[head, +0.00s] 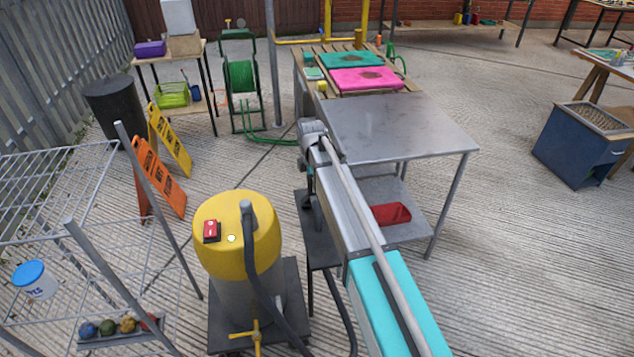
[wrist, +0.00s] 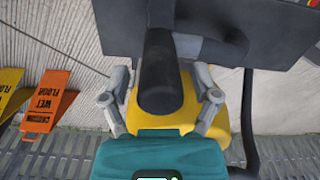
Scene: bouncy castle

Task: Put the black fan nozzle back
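The black nozzle (wrist: 160,75) is a dark cylinder in the middle of the wrist view, its rounded end towards the camera. My gripper (wrist: 160,88) has its two grey fingers apart, one on each side of the nozzle, with yellow showing between each finger and it. In the head view my arm hides most of the gripper. The yellow-topped blower (head: 238,240), with a red switch and black hose (head: 262,285), stands on a dark base left of my arm. Its yellow top (wrist: 180,122) shows behind the fingers in the wrist view.
A metal table (head: 400,125) is right of my arm, with a red item (head: 390,214) on its lower shelf. A black stand (head: 321,245) is beside the blower. Orange (head: 158,178) and yellow (head: 170,140) floor signs and a wire rack (head: 62,240) are left.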

